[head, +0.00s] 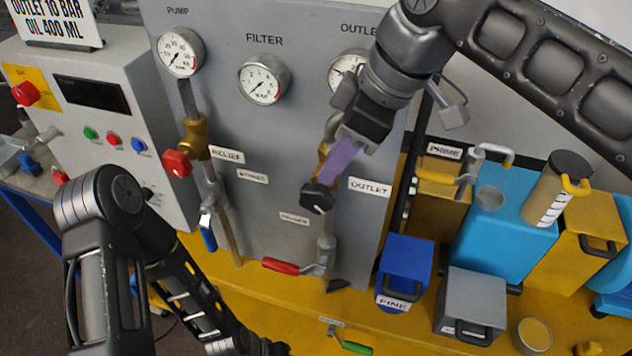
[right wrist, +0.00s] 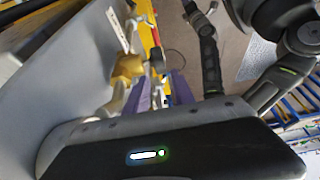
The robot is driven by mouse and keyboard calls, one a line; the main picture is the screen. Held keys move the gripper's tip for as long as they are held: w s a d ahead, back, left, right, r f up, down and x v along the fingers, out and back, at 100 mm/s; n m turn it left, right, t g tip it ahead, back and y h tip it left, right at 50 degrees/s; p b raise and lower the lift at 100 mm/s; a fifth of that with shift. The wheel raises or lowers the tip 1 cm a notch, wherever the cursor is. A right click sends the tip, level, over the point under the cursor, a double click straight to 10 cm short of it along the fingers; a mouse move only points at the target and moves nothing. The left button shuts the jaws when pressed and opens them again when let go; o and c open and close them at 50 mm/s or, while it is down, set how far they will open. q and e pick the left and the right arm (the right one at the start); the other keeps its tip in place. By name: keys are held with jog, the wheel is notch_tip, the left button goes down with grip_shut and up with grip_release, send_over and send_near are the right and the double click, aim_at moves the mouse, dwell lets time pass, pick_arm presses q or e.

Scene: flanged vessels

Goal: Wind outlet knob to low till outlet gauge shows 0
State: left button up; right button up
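The black outlet knob (head: 317,198) sits on the outlet line, left of the OUTLET label (head: 370,187). My right gripper (head: 332,170) reaches in from the upper right, its purple fingers at the knob's upper edge in the head view. In the right wrist view its purple fingers (right wrist: 160,90) stand apart, with a dark part that may be the knob between or beyond them. I cannot tell whether they touch it. The outlet gauge (head: 345,66) is partly hidden by my right arm; its reading is not clear. My left arm is at lower left; its fingers do not show.
The pump gauge (head: 179,51) and filter gauge (head: 263,80) are left on the grey panel (head: 310,25). The red relief knob (head: 177,163) and a red-handled valve (head: 281,266) are nearby. Blue (head: 405,262) and grey (head: 470,303) containers stand right on the yellow bench.

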aim_at(317, 187)
jog(key=shift+p+x, duration=0.35)
jog(key=shift+x, duration=3.55)
jog(key=shift+c, duration=0.4)
grip_shut()
